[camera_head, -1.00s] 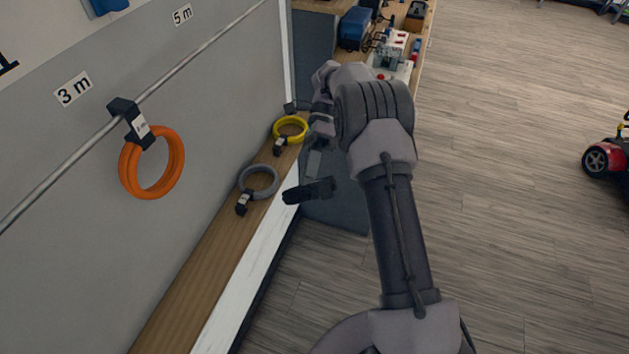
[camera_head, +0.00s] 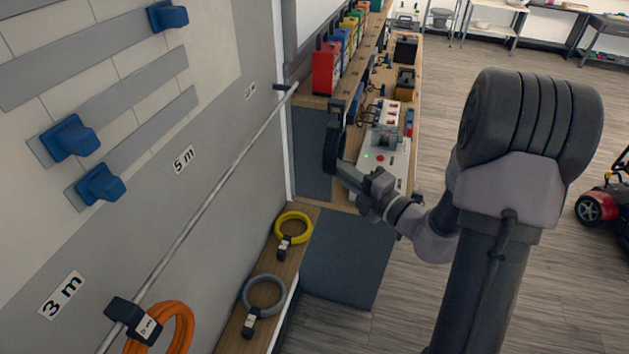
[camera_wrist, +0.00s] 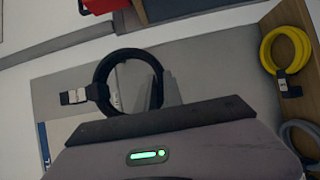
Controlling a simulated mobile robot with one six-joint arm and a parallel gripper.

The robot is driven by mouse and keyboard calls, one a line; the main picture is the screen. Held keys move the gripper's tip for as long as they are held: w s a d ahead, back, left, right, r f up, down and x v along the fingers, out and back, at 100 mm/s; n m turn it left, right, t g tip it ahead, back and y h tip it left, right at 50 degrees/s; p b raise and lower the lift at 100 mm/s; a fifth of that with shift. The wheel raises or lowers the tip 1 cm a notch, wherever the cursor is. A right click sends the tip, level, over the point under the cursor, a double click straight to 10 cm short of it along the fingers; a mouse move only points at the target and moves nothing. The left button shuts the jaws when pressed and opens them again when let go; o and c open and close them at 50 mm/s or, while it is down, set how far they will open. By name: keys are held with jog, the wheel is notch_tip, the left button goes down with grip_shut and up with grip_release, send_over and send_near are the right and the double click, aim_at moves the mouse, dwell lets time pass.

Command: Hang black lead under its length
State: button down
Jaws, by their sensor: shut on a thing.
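The black lead is a coiled ring with a tagged hook; in the wrist view the coil (camera_wrist: 101,73) stands in front of my gripper (camera_wrist: 160,98), its pale tag (camera_wrist: 73,97) to the left. In the head view the black lead (camera_head: 331,150) is held up edge-on by my gripper (camera_head: 348,172), shut on it, clear of the wall. The metal rail (camera_head: 208,200) runs along the grey wall, apart from the lead. Length signs read 3 m (camera_head: 62,294) and 5 m (camera_head: 183,159); a farther sign (camera_head: 250,91) is too small to read.
An orange lead (camera_head: 180,330) hangs on the rail by 3 m. A yellow lead (camera_head: 293,218) and a grey lead (camera_head: 264,278) lie on the wooden ledge below. A bench with a panel (camera_head: 385,160) and coloured boxes (camera_head: 326,68) stands beyond. The rail past 5 m is bare.

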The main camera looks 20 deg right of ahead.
jog(key=shift+a+r, duration=0.2)
jog(key=shift+a, duration=0.2)
jog(key=w+a+f+b, duration=0.2)
jog(key=w+a, duration=0.5)
jog(key=a, duration=0.3)
jog(key=shift+w, duration=0.2)
dwell(0.3)
jog(key=c, duration=1.4)
grip_release()
jog(key=shift+f, duration=0.1)
jog(key=shift+s+d, duration=0.1)
